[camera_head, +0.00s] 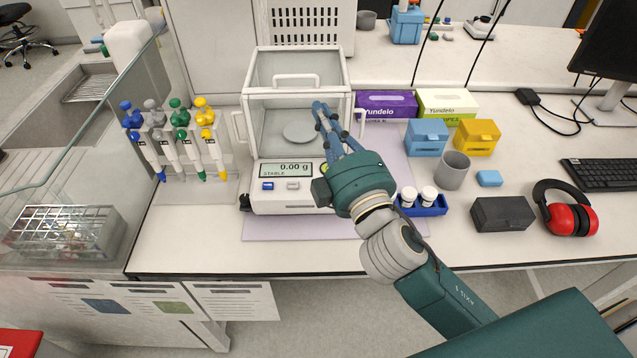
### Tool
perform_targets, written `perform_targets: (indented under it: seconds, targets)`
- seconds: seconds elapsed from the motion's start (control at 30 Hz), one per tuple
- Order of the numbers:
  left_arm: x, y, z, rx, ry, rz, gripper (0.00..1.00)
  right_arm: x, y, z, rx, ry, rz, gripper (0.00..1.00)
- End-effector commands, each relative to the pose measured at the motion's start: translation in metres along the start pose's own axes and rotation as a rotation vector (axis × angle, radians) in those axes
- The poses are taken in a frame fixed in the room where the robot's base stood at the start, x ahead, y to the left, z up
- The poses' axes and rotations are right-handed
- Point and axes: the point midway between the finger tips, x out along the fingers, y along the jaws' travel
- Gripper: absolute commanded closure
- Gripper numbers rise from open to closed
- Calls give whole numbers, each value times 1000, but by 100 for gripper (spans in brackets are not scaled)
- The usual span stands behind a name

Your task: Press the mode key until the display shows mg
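The balance (257,201) stands on the bench with a glass draft shield over its round pan (300,132). Its display (286,170) reads 0.00 g, with STABLE below. A blue key (267,185) and a pale grey key (293,185) sit under the display; their labels are too small to read. A green spot shows right of the display, partly hidden by my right gripper. My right gripper (321,107) is over the balance's right side, its fingers together and empty, pointing away from me. It covers the front panel's right end. My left gripper is out of view.
A pipette rack (182,143) stands left of the balance. Right of it are a blue vial tray (424,208), a grey cup (453,170), blue (426,138) and yellow (477,138) boxes, a dark box (502,214) and red earmuffs (570,213). The bench front is clear.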

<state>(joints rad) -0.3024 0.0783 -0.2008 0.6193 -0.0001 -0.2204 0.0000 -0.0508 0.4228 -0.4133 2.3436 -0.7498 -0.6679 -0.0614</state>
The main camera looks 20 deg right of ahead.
Motion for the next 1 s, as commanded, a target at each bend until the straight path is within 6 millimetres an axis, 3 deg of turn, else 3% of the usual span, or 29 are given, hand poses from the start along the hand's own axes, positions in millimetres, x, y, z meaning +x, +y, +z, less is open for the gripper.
perform_targets:
  seconds: [0.13,0.3,0.43,0.53,0.67,0.8,0.9,1.0]
  targets:
    - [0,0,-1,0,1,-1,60,8,28,-69,-192,237,107,100]
    - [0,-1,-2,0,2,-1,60,-5,38,-150,-467,535,220,100]
    - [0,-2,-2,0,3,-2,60,-30,18,-205,-756,796,293,100]
    - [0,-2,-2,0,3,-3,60,-52,-18,-227,-1038,1009,322,100]
    - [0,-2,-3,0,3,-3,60,-67,-75,-211,-1440,1241,295,100]
    - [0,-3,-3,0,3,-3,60,-58,-116,-155,-1821,1392,194,100]
    - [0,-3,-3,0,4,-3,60,-44,-127,-108,-2050,1444,93,100]
    - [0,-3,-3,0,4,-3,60,-28,-126,-62,-2248,1467,-21,100]
